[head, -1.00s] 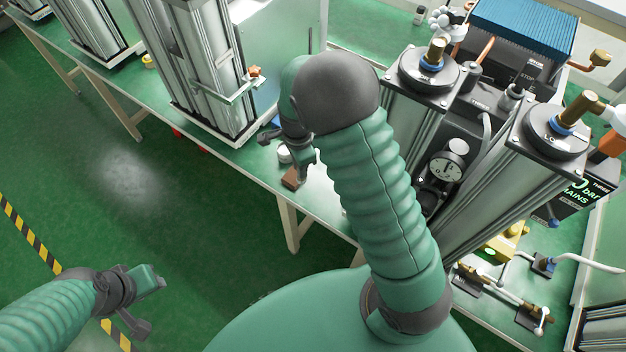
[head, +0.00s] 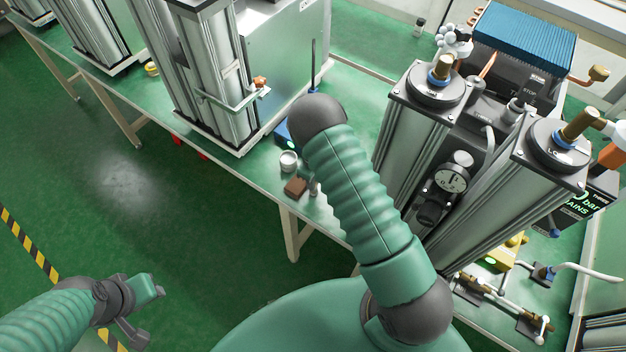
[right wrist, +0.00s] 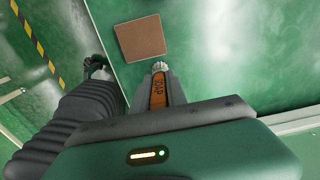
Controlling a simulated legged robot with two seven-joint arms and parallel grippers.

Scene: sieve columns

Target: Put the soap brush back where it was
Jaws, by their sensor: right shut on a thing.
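The soap brush (right wrist: 158,94) shows in the right wrist view, with an orange handle marked SOAP and a pale bristle tip. My right gripper (right wrist: 161,88) is shut on its handle, and the bristle end points away from the hand. A brown block (right wrist: 140,38) lies on the green table just past the bristle tip, slightly left. In the head view the brown block (head: 296,187) sits at the table's front edge, and my right arm hides most of the right hand. My left gripper (head: 140,305) hangs over the floor at lower left; its finger gap is unclear.
A white round pot (head: 288,162) stands behind the brown block. A blue item (head: 282,131) is beside the steel column unit (head: 212,80). Tall twin columns with a gauge (head: 452,180) stand close on the right. The floor left of the table is clear.

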